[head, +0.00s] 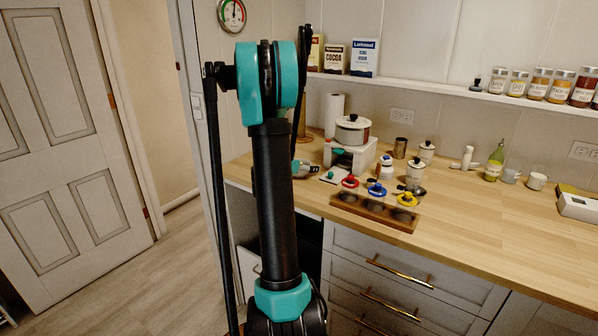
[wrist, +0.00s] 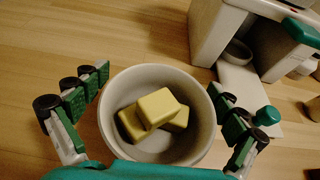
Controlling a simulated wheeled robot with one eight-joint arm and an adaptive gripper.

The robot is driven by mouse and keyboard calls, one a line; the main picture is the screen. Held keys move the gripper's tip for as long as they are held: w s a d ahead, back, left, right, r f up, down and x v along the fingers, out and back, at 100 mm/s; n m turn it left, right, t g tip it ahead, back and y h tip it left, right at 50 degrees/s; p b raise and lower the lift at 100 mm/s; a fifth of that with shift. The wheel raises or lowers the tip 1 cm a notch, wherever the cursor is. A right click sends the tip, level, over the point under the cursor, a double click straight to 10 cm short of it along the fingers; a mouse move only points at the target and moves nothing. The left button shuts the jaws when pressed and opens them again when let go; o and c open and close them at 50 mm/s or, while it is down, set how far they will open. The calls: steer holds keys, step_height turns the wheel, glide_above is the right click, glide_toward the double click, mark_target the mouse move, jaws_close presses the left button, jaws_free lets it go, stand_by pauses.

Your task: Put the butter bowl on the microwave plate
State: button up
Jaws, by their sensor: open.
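The butter bowl (wrist: 199,105) is a white round bowl holding pale yellow butter pieces (wrist: 157,107). It stands upright on the wooden counter in the wrist view. My gripper (wrist: 161,84) is open, with one green-padded finger on each side of the bowl. The right finger is close to the rim; I cannot tell whether it touches. A small white box-shaped appliance (wrist: 213,28) with an open front, likely the microwave, stands beyond the bowl at upper right. A round pale rim (wrist: 237,52) shows in its opening and may be the plate. In the head view my arm hides the bowl.
In the head view, a lidded pot (head: 352,131) sits on the white appliance (head: 352,152). Canisters and a green bottle (head: 494,162) stand further right. The counter's right front is clear.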

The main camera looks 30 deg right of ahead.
steer(key=c, duration=1.4)
steer(key=shift+c, duration=0.8)
step_height(320, 180, up, 20)
steer(key=shift+f, duration=0.1)
steer(key=shift+c, duration=0.3)
